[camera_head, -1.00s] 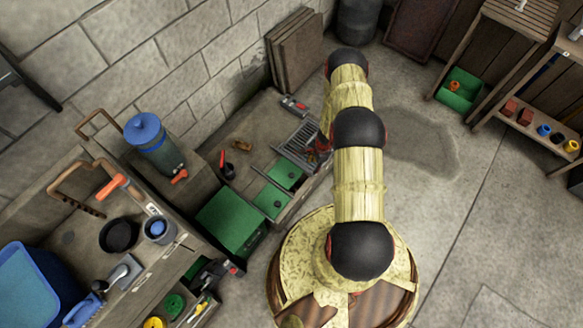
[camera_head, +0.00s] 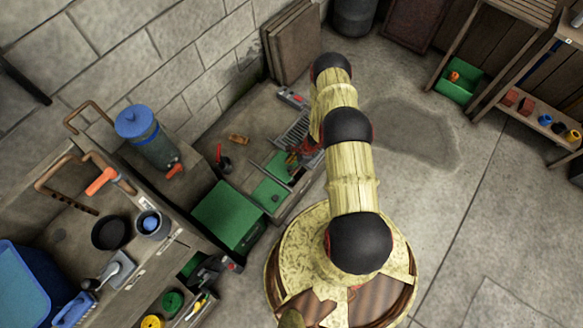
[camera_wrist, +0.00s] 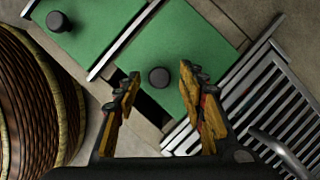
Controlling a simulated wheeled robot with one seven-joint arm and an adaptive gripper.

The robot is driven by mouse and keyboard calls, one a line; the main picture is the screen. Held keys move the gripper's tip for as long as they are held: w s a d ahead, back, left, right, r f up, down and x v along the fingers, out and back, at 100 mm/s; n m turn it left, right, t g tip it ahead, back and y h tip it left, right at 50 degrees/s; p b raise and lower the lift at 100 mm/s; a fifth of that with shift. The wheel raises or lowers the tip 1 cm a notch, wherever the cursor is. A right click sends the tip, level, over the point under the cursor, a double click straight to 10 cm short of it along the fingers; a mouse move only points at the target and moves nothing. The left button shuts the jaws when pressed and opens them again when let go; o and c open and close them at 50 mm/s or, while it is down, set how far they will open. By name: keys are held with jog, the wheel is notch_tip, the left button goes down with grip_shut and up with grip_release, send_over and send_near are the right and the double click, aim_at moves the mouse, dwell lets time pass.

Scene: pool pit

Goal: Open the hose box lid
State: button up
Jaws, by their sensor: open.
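Two flat green lids with round black knobs lie side by side in the bench top. One lid (camera_head: 267,189) is clear in the head view; the other (camera_head: 279,165) is partly hidden by my gripper (camera_head: 302,160). In the wrist view my gripper (camera_wrist: 159,76) is open, its yellow-and-black fingers on either side of one lid's knob (camera_wrist: 159,77). I cannot tell whether they touch it. That lid (camera_wrist: 195,50) lies flat, with a dark gap along its lower left edge. The other lid's knob (camera_wrist: 58,21) shows at upper left. Which lid is the hose box's is unclear.
A slatted metal grate (camera_wrist: 272,105) lies right of the lids. A larger green box (camera_head: 226,213) stands nearer. A blue-topped canister (camera_head: 145,135) and a red-handled tool (camera_head: 222,160) are left of the lids. Open floor (camera_head: 440,200) lies at right.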

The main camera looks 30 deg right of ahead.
jog(key=shift+c, duration=1.3)
jog(key=c, duration=0.8)
grip_shut()
